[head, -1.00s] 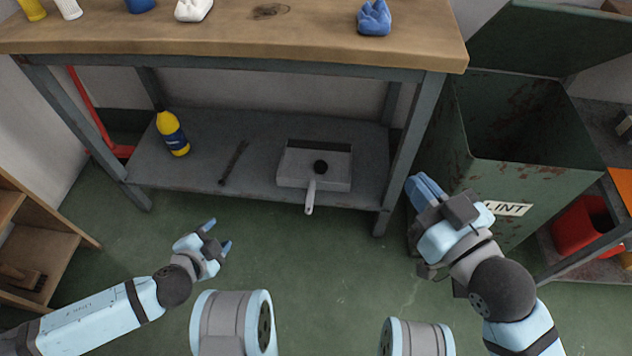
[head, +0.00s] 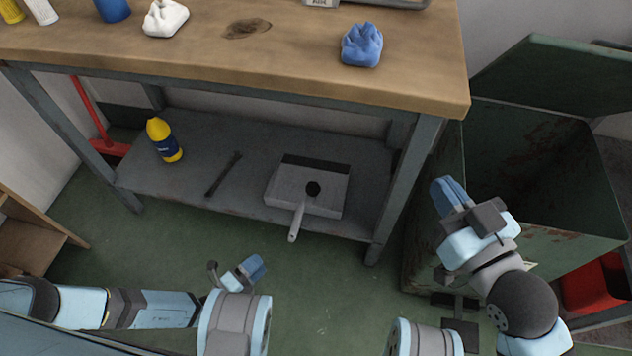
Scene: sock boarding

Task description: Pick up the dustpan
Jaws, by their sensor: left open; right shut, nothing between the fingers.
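The dustpan (head: 290,190) is a grey pan lying on the lower shelf of the workbench, with its pale handle (head: 297,221) sticking out over the shelf's front edge. My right gripper (head: 447,193) is shut and empty, right of the bench's front right leg, by the green bin.
The lower shelf (head: 218,150) also holds a yellow bottle (head: 164,140) and a dark thin tool (head: 223,174). The bench top (head: 300,70) overhangs it. An open green bin (head: 540,185) stands at right, a wooden shelf unit (head: 30,235) at left. The green floor in front is clear.

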